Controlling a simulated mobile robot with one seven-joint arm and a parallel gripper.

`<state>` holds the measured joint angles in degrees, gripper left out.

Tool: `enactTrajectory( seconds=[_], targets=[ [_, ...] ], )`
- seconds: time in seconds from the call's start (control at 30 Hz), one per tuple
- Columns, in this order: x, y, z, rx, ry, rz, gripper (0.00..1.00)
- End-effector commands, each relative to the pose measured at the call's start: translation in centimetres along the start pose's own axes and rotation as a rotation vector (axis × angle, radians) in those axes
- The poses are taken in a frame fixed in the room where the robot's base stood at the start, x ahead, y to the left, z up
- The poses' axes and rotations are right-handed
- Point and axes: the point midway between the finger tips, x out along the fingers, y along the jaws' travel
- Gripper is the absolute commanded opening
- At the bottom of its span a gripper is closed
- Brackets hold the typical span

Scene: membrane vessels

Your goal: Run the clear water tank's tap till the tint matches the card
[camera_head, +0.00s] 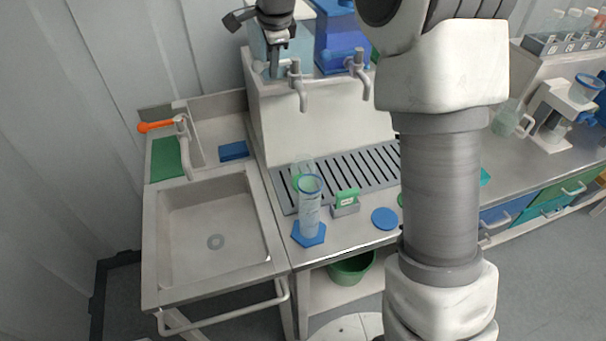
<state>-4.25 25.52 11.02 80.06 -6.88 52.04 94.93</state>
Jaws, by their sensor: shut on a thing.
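The clear water tank (300,50) stands on a raised white stand at the back, with a grey tap (299,88) on its front. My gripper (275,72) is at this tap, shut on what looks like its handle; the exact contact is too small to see. Below the tap, a clear vessel (302,163) with a greenish lower part stands on the drip tray (372,164), partly hidden by a tall blue-rimmed cylinder (311,210) on a blue hexagonal base. A green card (348,195) stands in a grey holder to the right of the cylinder. I cannot make out running water.
A blue tank (340,38) with its own tap (358,70) stands to the right. A sink (215,225) with an orange-handled faucet (155,126) is at left. A blue disc (385,218) lies near the front edge. My arm hides the middle right of the counter.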

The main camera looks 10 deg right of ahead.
Motion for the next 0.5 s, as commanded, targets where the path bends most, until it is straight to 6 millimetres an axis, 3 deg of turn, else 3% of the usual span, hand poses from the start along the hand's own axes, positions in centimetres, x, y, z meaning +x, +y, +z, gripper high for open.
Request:
enactTrajectory(
  seconds=[0.23, 0.5],
  targets=[
    [-0.1, 0.2, -0.2, -0.039, -0.017, 0.001, 0.0],
    [-0.6, 1.2, -0.5, -0.241, -0.102, 0.0, 0.0]
  ],
)
